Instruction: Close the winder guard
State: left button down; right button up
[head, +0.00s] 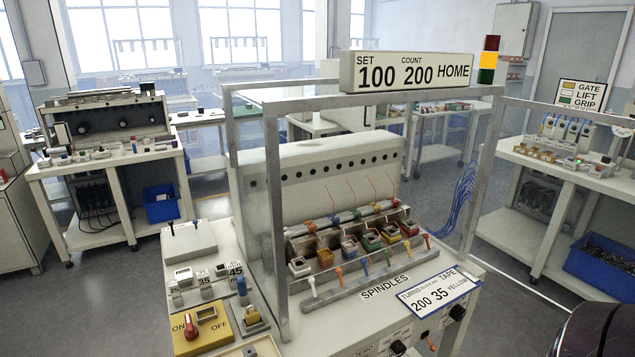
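The winder (325,155) stands in the centre, with a row of coloured spindles (365,240) along its front. A grey metal frame (275,230) surrounds it, with a clear side panel on the left. The frame's front opening shows no visible panel over the spindles. At the right post, a grey rail (570,110) runs outward to the right edge of the picture, with a pale line low below it. It looks like the guard swung open, but its clear pane is hard to make out. Neither of my grippers is in view.
A sign (405,72) above reads SET 100, COUNT 200, HOME; the stack light (488,58) glows amber. A yellow ON/OFF switch plate (203,328) sits front left. A right bench (560,165) holds parts above a blue bin (600,265). A dark rounded object (605,332) fills the lower right corner.

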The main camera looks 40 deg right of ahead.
aim_at(613, 120)
jog(key=k+l, duration=1.4)
jog(key=l, duration=0.25)
jog(key=k+l, duration=0.85)
jog(key=l, duration=0.15)
jog(key=k+l, duration=0.3)
jog(key=l, duration=0.7)
jog(key=k+l, duration=0.1)
jog(key=l, duration=0.3)
jog(key=i+l, duration=0.1)
jog(key=l, duration=0.65)
jog(key=l+u, duration=0.15)
jog(key=u, duration=0.3)
